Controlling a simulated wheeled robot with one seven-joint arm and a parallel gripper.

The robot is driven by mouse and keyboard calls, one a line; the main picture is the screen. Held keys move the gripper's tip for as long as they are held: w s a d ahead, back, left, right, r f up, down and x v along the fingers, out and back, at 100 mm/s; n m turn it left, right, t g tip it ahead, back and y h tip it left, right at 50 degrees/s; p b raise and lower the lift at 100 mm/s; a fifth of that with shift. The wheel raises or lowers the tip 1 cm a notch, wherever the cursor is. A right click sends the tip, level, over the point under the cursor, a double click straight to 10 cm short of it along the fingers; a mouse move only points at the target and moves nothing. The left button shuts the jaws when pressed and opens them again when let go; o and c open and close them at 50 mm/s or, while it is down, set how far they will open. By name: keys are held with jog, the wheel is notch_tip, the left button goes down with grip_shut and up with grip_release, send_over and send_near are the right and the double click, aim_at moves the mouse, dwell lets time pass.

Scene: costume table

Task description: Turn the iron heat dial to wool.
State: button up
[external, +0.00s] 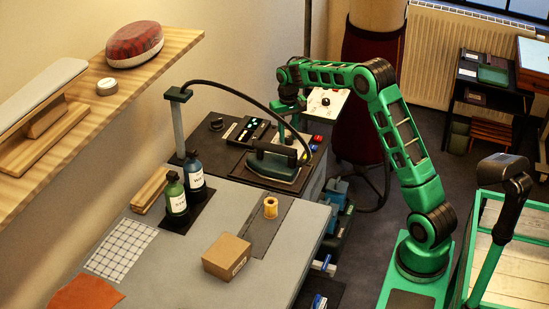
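The iron (272,167) rests on a dark plate at the far end of the table, with a black cord arching above it. A white panel (338,104) bears a small dark round knob (326,101), which may be the heat dial; no markings are legible. Another dark knob (216,124) sits on the black surface left of the iron. My gripper (282,131) points down just behind the iron, above the control area and left of the white panel. Its fingers are too small and partly hidden to tell whether they are open.
Green and blue bottles (176,196) stand on a dark mat. A cardboard box (227,256) and a yellow roll (270,208) sit nearer. A wooden shelf (168,46) overhangs the left.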

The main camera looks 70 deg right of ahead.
aim_at(288, 137)
jog(key=shift+o, duration=0.9)
notch_tip(288, 137, up, 11)
jog(key=shift+f, duration=0.15)
jog(key=shift+a, duration=0.1)
